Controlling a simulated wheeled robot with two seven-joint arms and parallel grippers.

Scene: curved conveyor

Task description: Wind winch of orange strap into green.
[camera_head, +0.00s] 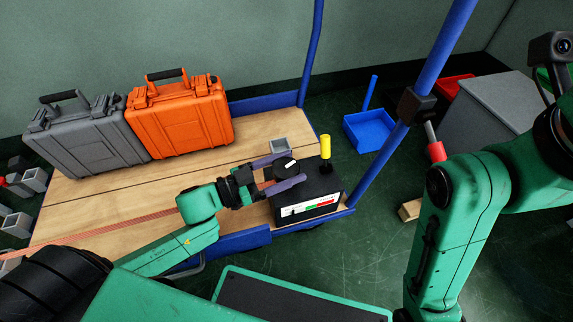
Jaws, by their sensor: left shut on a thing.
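The winch is a black box (325,186) at the right front corner of the wooden cart. Its front has a gauge strip (310,206) with white, green and red parts; I cannot make out its pointer. A dark round knob (287,164) with a white mark sits on top. My left gripper (287,172) reaches in from the left, its fingers shut around the knob's sides. The orange strap (120,224) runs across the deck toward the left edge, partly hidden by my left arm. My right arm shows at the right, but its gripper is out of view.
An orange case (180,118) and a grey case (85,140) stand at the back left of the deck. A yellow-topped lever (326,148) rises by the winch. A blue post (385,140) stands right of it. A blue tray (370,132) lies beyond.

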